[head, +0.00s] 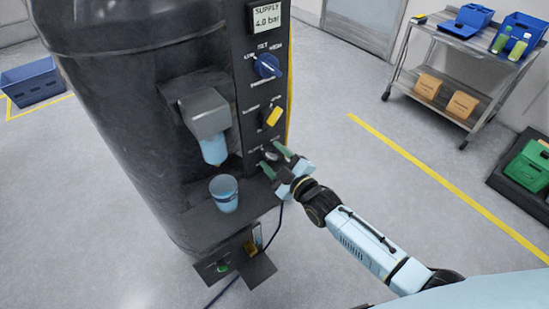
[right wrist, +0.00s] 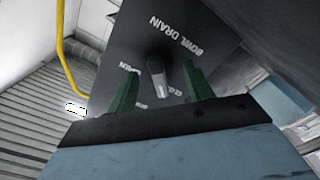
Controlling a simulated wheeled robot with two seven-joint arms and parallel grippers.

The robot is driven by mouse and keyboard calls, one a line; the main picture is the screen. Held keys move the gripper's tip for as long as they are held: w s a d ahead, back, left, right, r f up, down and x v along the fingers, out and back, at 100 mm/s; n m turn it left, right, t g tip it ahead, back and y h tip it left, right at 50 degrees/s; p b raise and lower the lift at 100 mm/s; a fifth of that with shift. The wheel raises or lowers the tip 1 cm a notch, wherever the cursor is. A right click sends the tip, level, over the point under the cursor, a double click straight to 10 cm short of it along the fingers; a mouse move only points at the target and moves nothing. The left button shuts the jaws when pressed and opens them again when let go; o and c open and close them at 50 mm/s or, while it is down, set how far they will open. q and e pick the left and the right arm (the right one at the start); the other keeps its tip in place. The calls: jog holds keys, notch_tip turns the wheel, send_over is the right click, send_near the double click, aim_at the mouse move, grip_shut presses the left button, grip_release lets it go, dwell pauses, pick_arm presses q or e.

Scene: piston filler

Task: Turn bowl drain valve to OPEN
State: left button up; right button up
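The bowl drain valve (right wrist: 156,80) is a small dark knob with a pale grey lever on a dark panel, under the words BOWL DRAIN in the right wrist view. A label that appears to read OPEN lies to its left; other lettering below is partly hidden. The lever points down towards my gripper in that view. My right gripper (right wrist: 162,74) is open, its two green fingers on either side of the valve, with visible gaps. In the head view my right gripper (head: 271,155) is at the lower panel, around the valve (head: 272,156). My left gripper is not in view.
Above the valve are a yellow switch (head: 272,117) and a blue dial (head: 267,66). A blue cup (head: 224,193) stands under the nozzle (head: 213,148), left of my gripper. A cart (head: 445,60) stands back right.

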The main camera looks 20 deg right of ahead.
jog(key=c, duration=0.9)
jog(key=shift+m, duration=0.3)
jog(key=m, duration=0.3)
jog(key=shift+m+p, duration=0.3)
jog(key=shift+p, duration=0.05)
jog(key=m, duration=0.4)
jog(key=shift+d+m, duration=0.1)
jog(key=shift+m, duration=0.2)
jog(key=m, duration=0.4)
jog(key=shift+m, duration=0.3)
jog(key=shift+m+b, duration=0.45)
jog(key=shift+m, duration=1.75)
jog(key=shift+d, duration=0.1)
